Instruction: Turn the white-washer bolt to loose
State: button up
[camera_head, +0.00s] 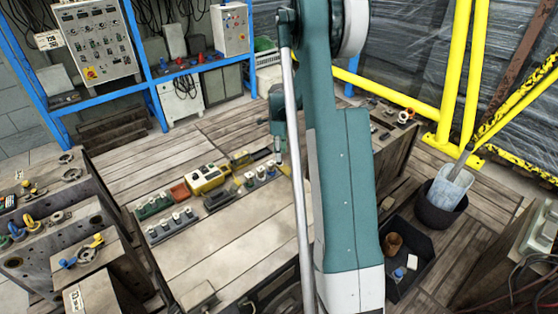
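My gripper (279,158) points down over the far right part of the wooden bench (231,254), mostly small and partly behind my teal arm. Its fingers are too small to tell open or shut. Below it is a strip with several upright bolts (261,172), some with pale collars. A second strip of upright bolts (171,224) lies at the bench's left. I cannot tell which bolt has the white washer, nor how any bolt is turned. I cannot tell whether my gripper touches a bolt.
A yellow case (206,178) and a red-brown box (179,193) stand behind the strips. Metal mould blocks (92,256) with clamps stand at left. A dark bin (409,262) and a bucket (440,203) stand at right. The bench's front middle is bare.

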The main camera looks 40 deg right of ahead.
jog(key=shift+f+b, duration=0.3)
jog(key=shift+f, duration=1.7)
jog(key=shift+c, duration=0.2)
jog(key=c, duration=0.8)
